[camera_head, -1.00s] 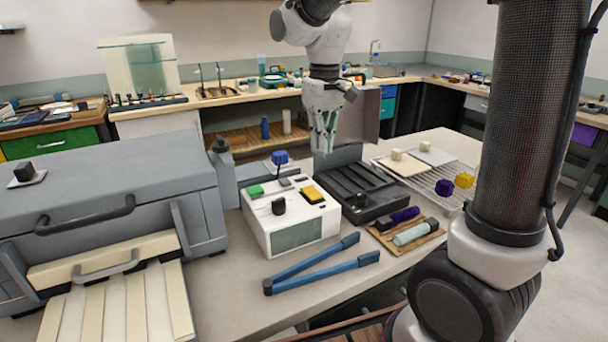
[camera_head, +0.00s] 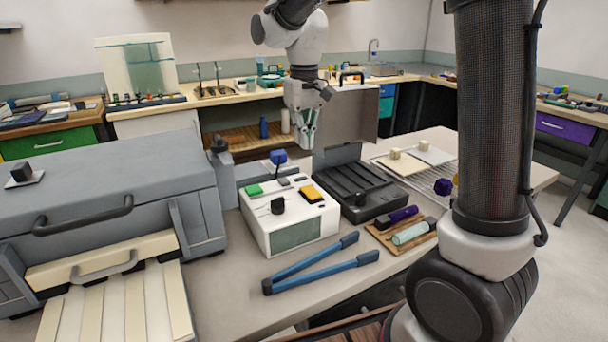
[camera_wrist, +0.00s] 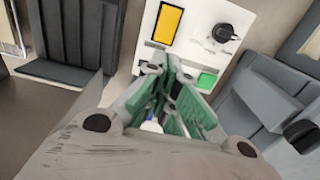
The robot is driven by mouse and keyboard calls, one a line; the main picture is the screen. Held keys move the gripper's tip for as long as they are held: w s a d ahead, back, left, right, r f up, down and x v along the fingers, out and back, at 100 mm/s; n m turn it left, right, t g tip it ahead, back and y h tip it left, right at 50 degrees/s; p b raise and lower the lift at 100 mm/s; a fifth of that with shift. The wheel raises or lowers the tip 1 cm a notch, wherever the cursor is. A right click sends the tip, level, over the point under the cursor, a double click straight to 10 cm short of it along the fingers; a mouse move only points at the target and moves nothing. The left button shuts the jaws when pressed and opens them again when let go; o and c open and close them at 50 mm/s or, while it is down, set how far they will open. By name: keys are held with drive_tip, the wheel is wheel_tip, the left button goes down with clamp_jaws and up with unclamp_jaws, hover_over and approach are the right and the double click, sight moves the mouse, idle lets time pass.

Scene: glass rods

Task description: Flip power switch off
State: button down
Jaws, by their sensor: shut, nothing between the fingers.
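A white control box (camera_head: 262,232) stands on the table, with a green button (camera_head: 254,190), a black knob (camera_head: 278,205), a yellow button (camera_head: 312,193) and small dark parts (camera_head: 284,182) on top. I cannot tell for sure which of these is the power switch. My gripper (camera_head: 303,143) is shut and empty, above and behind the box. In the wrist view, my green fingers (camera_wrist: 181,78) cover part of the box top, between the yellow button (camera_wrist: 168,22) and the green button (camera_wrist: 206,81); the black knob (camera_wrist: 224,34) is clear.
A blue-topped part (camera_head: 278,157) stands just behind the box. A black open case (camera_head: 360,190) is close on the right and a large grey machine (camera_head: 110,185) on the left. A blue-handled tool (camera_head: 315,262) lies in front.

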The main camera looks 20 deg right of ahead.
wheel_tip(320, 180, down, 10)
drive_tip(key=shift+f, duration=0.2)
drive_tip(key=shift+f, duration=0.1)
idle(0.3)
drive_tip(key=shift+w+f+g, duration=0.1)
drive_tip(key=shift+f+g, duration=0.2)
drive_tip(key=shift+r, duration=0.1)
drive_tip(key=shift+r, duration=0.75)
wheel_tip(320, 180, up, 12)
drive_tip(key=shift+w, duration=0.35)
